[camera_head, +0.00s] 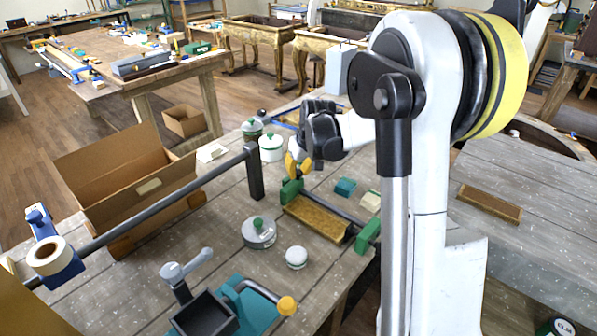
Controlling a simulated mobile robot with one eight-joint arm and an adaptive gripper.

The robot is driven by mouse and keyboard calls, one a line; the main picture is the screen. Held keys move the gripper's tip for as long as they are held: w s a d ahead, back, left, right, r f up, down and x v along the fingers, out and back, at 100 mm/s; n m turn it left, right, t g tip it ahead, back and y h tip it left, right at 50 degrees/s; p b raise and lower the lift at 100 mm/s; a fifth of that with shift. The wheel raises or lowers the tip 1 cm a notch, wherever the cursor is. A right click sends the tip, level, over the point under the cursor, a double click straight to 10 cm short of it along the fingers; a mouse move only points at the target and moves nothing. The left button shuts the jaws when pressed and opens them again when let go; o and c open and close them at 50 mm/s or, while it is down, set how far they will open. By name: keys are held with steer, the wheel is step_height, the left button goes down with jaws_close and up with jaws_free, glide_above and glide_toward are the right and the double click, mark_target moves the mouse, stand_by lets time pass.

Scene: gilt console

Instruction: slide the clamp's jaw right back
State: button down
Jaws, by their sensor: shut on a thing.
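The clamp has a dark bar (343,213) with a green jaw (291,190) at its far left end and another green block (367,236) at its near right end. A brown wooden piece (314,218) lies along the bar between these green parts. My gripper (297,168) reaches down from the right, its yellow fingertips shut at the top of the far green jaw. The fingers partly hide the grip. My arm's white links cover much of the picture's right side and part of the bench beyond the near block.
A long dark rail (165,211) with an upright post (254,172) runs left of the clamp. A lidded tin (259,232), a white pot (296,257), a white canister (271,148) and a teal block (345,187) stand near. An open cardboard box (125,190) is at left.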

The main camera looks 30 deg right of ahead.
steer(key=shift+w+a, duration=0.3)
steer(key=shift+w, duration=0.5)
steer(key=c, duration=1.7)
jaws_free()
steer(key=o, duration=0.5)
steer(key=shift+o, duration=0.2)
steer(key=shift+w, duration=0.15)
steer(key=shift+r, duration=0.1)
steer(key=v, duration=1.2)
